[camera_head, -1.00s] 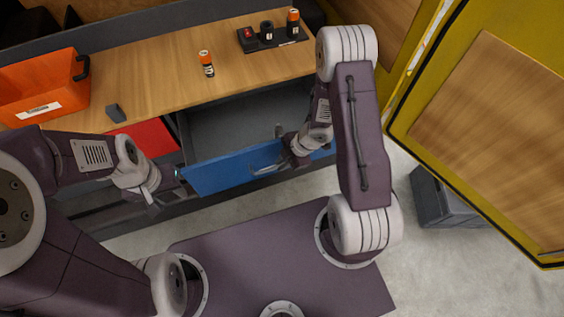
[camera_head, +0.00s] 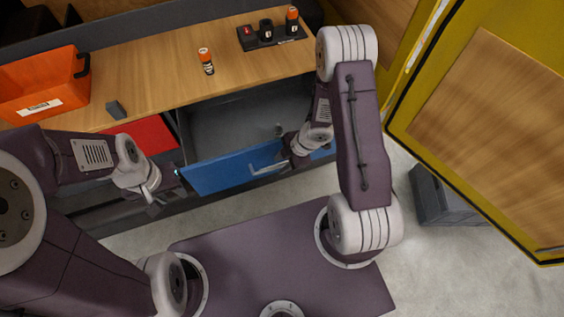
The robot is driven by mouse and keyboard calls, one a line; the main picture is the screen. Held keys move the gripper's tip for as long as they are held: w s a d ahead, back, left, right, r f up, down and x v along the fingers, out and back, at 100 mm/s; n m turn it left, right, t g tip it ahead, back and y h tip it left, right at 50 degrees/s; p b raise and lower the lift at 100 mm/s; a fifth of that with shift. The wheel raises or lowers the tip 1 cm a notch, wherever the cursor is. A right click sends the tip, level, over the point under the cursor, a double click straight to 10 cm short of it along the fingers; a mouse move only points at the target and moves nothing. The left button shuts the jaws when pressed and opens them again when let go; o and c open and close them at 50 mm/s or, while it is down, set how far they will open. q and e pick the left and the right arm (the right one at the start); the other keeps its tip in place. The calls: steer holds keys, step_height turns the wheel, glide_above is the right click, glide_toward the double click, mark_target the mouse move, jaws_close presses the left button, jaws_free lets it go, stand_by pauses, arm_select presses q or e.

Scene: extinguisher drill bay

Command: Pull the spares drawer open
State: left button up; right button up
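The spares drawer is most likely the blue-fronted drawer (camera_head: 225,171) under the bench; no label is readable. It stands well open, with its grey interior (camera_head: 235,122) showing and looking empty. Its pale bar handle (camera_head: 266,170) is on the front. My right gripper (camera_head: 284,143) is at the top edge of the drawer front, close to the handle's right end. My wrist hides part of it, so its grip and any contact are unclear. My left gripper (camera_head: 172,186) is beside the left edge of the blue front, its fingers not clearly visible.
A red drawer front (camera_head: 146,134) is left of the blue one. On the wooden bench top (camera_head: 150,75) are an orange bin (camera_head: 40,85), a small grey block (camera_head: 115,110), an orange-capped canister (camera_head: 206,61) and a dark holder (camera_head: 268,43). A yellow-framed panel (camera_head: 490,130) and grey crate (camera_head: 440,195) stand right.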

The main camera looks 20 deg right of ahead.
steer(key=shift+r, duration=0.1)
steer(key=p+v, duration=0.3)
steer(key=v, duration=0.6)
steer(key=shift+p, duration=0.4)
